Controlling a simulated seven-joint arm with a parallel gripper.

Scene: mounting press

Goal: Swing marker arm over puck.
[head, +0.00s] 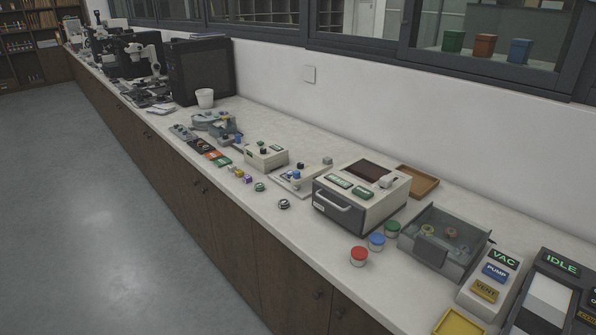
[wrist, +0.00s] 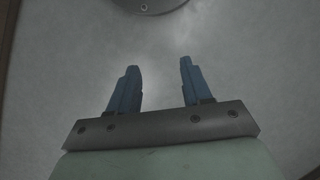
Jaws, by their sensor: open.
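A low pale fixture (head: 301,180) stands on the bench left of the large press box. It has a light bar, a dark-and-blue knob and a small grey block at its right end; it looks like the marker arm's stand, but the arm's exact angle is too small to tell. Small round pucks lie at the bench's front edge: a dark-and-white one (head: 284,204) and a green-ringed one (head: 260,187). I cannot tell whether a puck sits under the arm. My gripper (wrist: 160,68) is open and empty in the wrist view, its blue fingers apart. It does not show in the head view.
The press box (head: 362,196) with a front handle stands right of the fixture. A beige button box (head: 266,157) is to the left. The wall bounds the bench behind.

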